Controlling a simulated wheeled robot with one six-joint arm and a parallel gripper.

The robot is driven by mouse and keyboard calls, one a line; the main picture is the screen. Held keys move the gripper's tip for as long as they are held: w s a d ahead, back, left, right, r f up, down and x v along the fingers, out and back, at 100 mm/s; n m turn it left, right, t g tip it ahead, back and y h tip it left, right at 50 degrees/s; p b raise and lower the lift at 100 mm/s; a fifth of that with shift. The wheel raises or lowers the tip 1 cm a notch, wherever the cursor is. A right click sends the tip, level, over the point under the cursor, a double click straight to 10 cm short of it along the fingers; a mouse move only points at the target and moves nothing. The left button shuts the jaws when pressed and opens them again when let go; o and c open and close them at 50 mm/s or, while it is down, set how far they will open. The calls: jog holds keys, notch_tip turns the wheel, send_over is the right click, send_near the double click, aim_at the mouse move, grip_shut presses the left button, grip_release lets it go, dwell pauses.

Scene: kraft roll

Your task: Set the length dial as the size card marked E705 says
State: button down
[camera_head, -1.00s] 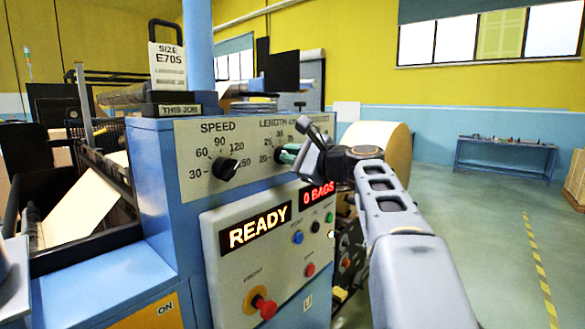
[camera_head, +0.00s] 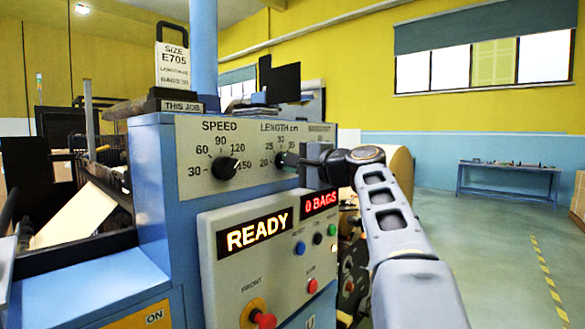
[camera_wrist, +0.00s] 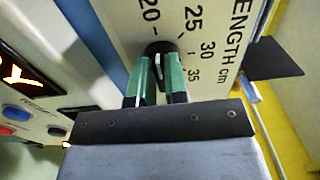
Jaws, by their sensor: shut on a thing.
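The size card (camera_head: 172,66) marked E705 stands in a holder above the THIS JOB label on top of the blue machine. Its lower line looks like "BAGS 30"; the length line is too small to read surely. The length dial (camera_head: 280,159) is a black knob on the cream panel, right of the speed dial. My gripper (camera_head: 291,161) reaches it from the right. In the wrist view, the green fingers of my gripper (camera_wrist: 160,75) are shut on the length dial (camera_wrist: 158,48). The marks 20, 25, 30 and 35 show around it.
The speed dial (camera_head: 225,167) is close by on the left. Below are a READY display (camera_head: 253,236), a 0 BAGS display (camera_head: 320,201), small buttons and a red front knob (camera_head: 262,318). A dark plate (camera_wrist: 272,60) sticks out right of the panel in the wrist view.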

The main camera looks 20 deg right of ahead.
dwell(0.5)
jog(key=c, duration=1.1)
grip_release()
jog(key=shift+c, duration=0.2)
jog(key=b+v, duration=0.1)
jog(key=v, duration=1.3)
jog(key=shift+w, duration=0.1)
